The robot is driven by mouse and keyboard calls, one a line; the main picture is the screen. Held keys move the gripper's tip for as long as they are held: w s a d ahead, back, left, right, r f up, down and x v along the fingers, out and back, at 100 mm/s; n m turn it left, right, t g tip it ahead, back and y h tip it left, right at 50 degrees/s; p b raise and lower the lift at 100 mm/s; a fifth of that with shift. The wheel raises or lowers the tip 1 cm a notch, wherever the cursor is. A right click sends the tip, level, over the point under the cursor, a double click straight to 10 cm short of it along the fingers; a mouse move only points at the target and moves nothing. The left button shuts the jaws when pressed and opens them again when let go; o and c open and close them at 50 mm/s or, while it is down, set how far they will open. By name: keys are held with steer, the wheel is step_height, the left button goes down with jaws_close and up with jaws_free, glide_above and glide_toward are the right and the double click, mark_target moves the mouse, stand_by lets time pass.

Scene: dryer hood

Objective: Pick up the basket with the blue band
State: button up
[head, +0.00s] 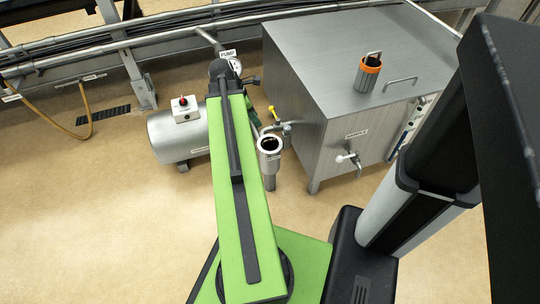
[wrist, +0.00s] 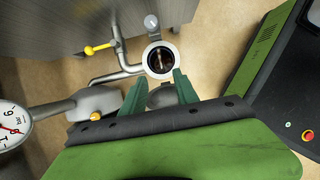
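I see no basket with a blue band in either view. A small container with an orange band and a raised handle (head: 369,72) stands upright on the steel cabinet. My gripper (wrist: 159,80) is open in the wrist view, with its two green fingers apart. An upright pipe housing with a white rim (wrist: 147,62) lies just beyond the fingertips; its mouth is open and dark, and something metallic inside is too small to make out. The housing also shows in the head view (head: 269,165), right of my green arm. The arm mostly hides my gripper there.
The steel cabinet (head: 305,75) stands behind the housing, with a tap (head: 347,158) on its front. A pump (head: 177,137) is left of my arm. A yellow-handled valve (wrist: 98,48) and a gauge (wrist: 10,126) are near my gripper. Floor at front left is clear.

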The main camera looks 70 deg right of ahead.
steer(key=b, duration=1)
glide_toward(270, 140)
steer(key=x, duration=0.4)
steer(key=shift+d+f, duration=0.2)
steer(key=shift+f, duration=0.2)
steer(key=shift+s+d+f, duration=0.1)
steer(key=shift+f, duration=0.1)
steer(key=b+x, duration=0.5)
steer(key=shift+f, duration=0.15)
jaws_close()
